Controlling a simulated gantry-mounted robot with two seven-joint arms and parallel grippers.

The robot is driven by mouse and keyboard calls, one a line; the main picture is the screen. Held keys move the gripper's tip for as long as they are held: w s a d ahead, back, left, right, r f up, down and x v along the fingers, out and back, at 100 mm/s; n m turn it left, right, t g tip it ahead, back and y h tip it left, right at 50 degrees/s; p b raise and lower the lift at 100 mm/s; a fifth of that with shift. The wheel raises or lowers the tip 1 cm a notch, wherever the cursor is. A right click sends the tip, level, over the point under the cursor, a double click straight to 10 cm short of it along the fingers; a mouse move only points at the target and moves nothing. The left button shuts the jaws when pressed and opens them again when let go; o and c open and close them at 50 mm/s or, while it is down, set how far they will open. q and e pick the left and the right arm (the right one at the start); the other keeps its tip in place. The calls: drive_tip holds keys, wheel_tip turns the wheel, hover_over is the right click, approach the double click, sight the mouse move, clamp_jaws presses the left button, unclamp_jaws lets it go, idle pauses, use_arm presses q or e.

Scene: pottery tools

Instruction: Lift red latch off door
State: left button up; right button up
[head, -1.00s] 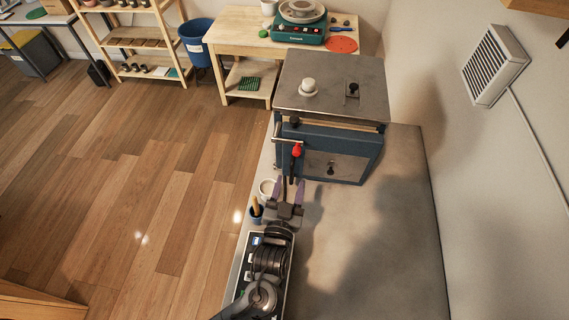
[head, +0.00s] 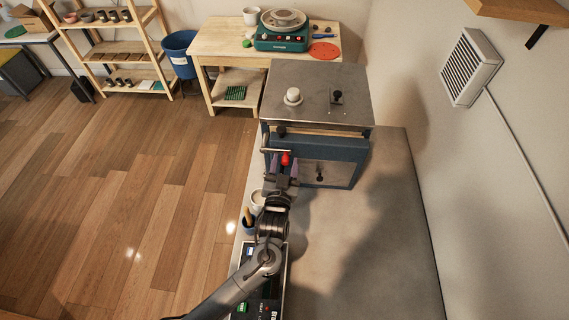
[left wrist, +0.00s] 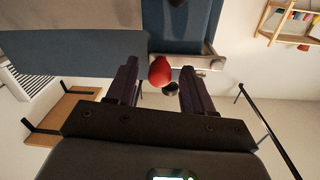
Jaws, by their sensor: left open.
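The red latch (head: 285,159) is a small red knob at the left front of the blue kiln-like box (head: 328,146). In the left wrist view the red latch (left wrist: 160,71) shows between the fingers, just beyond or level with their tips; I cannot tell if they touch it. My left gripper (head: 282,166) is open, its two purple-grey fingers on either side of the knob; it also shows in the left wrist view (left wrist: 158,75). The door (head: 322,172) has a grey front panel with a small dark knob. My right gripper is not in view.
The box stands on a grey bench (head: 375,240) with free room at right. A metal bar handle (head: 268,157) is close by. A wooden table (head: 225,47) is behind.

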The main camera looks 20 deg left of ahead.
use_arm(q)
clamp_jaws()
idle(0.3)
